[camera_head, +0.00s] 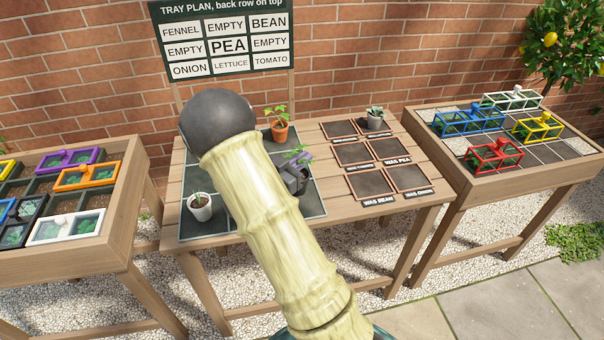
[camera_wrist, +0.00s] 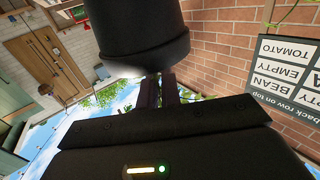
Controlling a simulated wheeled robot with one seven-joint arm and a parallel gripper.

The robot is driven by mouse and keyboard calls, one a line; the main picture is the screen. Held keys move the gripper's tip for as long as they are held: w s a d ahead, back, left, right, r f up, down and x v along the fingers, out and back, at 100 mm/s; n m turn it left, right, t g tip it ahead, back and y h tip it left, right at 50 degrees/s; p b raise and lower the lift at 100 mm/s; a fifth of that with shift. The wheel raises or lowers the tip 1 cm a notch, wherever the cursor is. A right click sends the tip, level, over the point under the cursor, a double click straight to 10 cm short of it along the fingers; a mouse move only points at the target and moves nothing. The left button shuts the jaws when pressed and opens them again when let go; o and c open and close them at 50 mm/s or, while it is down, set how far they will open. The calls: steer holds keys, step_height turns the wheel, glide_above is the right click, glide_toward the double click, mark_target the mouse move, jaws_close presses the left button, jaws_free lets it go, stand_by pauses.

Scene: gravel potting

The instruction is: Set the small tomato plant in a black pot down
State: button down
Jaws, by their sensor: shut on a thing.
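In the wrist view, a smooth black pot (camera_wrist: 130,30) fills the top middle, very close to the camera. My gripper (camera_wrist: 160,90) is shut on it, with the dark fingers showing below the pot. No leaves of its plant can be made out for sure. In the head view my arm hides the gripper and the held pot. The dark green tray (camera_head: 212,226) lies on the middle table, its centre covered by my arm. The tray plan board (camera_head: 227,40) behind it reads TOMATO at bottom right; it also shows upside down in the wrist view (camera_wrist: 285,80).
Framed squares (camera_head: 374,183) and a small succulent (camera_head: 375,118) are to the right. Side tables hold coloured frames.

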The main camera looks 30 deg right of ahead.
mark_target(302, 171)
steer(key=shift+f, duration=1.85)
steer(key=shift+f+b, duration=0.2)
steer(key=shift+b, duration=0.1)
steer(key=c, duration=1.6)
jaws_free()
steer(key=shift+w, duration=0.1)
steer(key=shift+r, duration=0.15)
steer(key=v, duration=1.2)
